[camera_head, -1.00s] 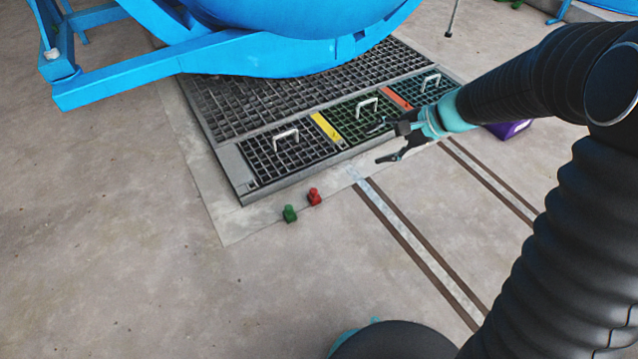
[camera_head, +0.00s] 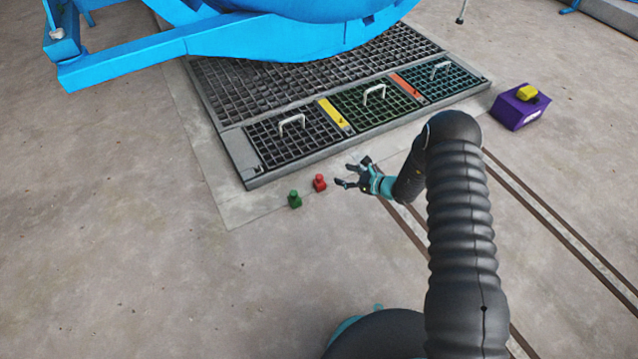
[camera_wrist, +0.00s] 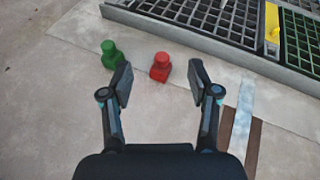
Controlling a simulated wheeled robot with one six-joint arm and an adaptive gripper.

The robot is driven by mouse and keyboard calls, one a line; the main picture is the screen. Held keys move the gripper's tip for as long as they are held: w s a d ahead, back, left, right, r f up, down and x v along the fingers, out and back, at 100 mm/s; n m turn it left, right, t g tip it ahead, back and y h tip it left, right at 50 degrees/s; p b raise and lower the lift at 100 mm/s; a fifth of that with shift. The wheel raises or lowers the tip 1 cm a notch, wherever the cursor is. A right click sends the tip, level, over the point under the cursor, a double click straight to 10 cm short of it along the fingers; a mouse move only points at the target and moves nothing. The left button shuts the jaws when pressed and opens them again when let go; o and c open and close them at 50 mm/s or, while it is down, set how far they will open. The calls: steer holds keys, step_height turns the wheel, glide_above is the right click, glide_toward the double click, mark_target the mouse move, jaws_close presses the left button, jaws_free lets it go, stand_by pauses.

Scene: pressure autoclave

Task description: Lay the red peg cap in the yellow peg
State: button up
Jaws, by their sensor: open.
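The red peg cap (camera_head: 320,183) stands on the floor just in front of the grating frame. In the wrist view the red cap (camera_wrist: 160,67) lies ahead of my gripper (camera_wrist: 163,85), between the lines of its two fingers. My gripper (camera_head: 352,176) is open and empty, just right of the red cap in the head view. A yellow piece (camera_head: 527,93) sits on top of a purple box (camera_head: 512,112) at the right; I cannot tell whether it is the yellow peg.
A green cap (camera_head: 295,200) stands left of the red one and shows in the wrist view (camera_wrist: 111,54). Behind are floor gratings (camera_head: 275,92) with handles, a yellow strip (camera_head: 334,113) and an orange strip (camera_head: 406,86). A blue frame (camera_head: 130,63) stands behind. The floor at left is clear.

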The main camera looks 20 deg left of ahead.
steer(key=m, duration=0.2)
glide_toward(319, 176)
steer(key=s+d+r, duration=0.1)
steer(key=s+d, duration=0.1)
steer(key=d, duration=0.1)
steer(key=shift+t+h, duration=0.3)
steer(key=shift+t, duration=0.1)
steer(key=b+x, duration=0.1)
steer(key=x, duration=1.3)
steer(key=shift+w+b, duration=0.1)
steer(key=shift+b, duration=0.2)
steer(key=shift+d, duration=0.1)
jaws_close()
